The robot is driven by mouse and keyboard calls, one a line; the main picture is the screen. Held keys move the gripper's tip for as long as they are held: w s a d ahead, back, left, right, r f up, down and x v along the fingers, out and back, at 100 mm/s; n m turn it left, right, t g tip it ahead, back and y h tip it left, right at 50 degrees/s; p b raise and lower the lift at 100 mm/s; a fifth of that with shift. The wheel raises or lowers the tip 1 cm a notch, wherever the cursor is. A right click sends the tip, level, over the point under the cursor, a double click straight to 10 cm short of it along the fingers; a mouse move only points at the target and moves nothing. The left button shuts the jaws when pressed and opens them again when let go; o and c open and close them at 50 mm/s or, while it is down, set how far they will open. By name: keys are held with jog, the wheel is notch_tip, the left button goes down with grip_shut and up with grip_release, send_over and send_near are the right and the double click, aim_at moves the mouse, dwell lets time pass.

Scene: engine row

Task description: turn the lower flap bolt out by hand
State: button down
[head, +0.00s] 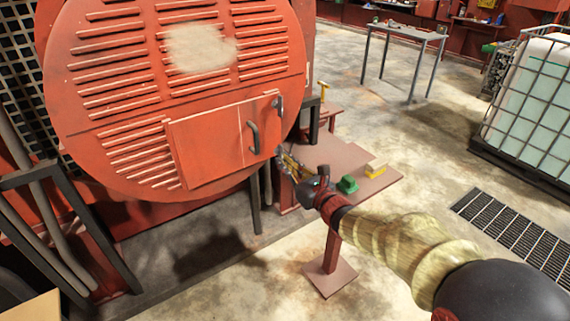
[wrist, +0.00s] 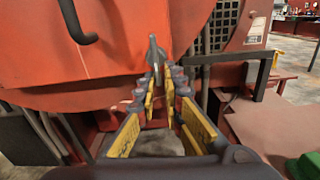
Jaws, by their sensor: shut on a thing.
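The round red louvred cover (head: 110,90) has a flap (head: 207,148) low on its right side. The flap has a dark bar handle (head: 253,137) and an upper bolt (head: 278,103) at its right edge. My gripper (head: 281,154) is at the flap's lower right corner. In the wrist view, my gripper (wrist: 160,78) has its yellow-padded fingers converging on the lower flap bolt (wrist: 154,52), a grey metal piece standing up between the fingertips. The fingers are shut on it. In the head view the bolt is mostly hidden by the fingers.
A small reddish table (head: 335,160) stands just beyond my gripper, with a green object (head: 347,184) and a yellow-and-cream block (head: 376,168) on it. A caged white tank (head: 530,100) is at the right. A floor grate (head: 515,230) lies nearer; the floor between is clear.

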jog(key=shift+a+r+n, duration=0.3)
jog(key=shift+r+n, duration=0.15)
jog(key=shift+n, duration=0.15)
jog(key=c, duration=2.2)
grip_release()
jog(key=shift+o, duration=0.8)
jog(key=shift+w+a+f, duration=0.1)
jog(key=shift+a+f, duration=0.15)
jog(key=shift+f, duration=0.1)
jog(key=shift+d+f, duration=0.1)
jog(key=shift+d, duration=0.1)
jog(key=v, duration=1.2)
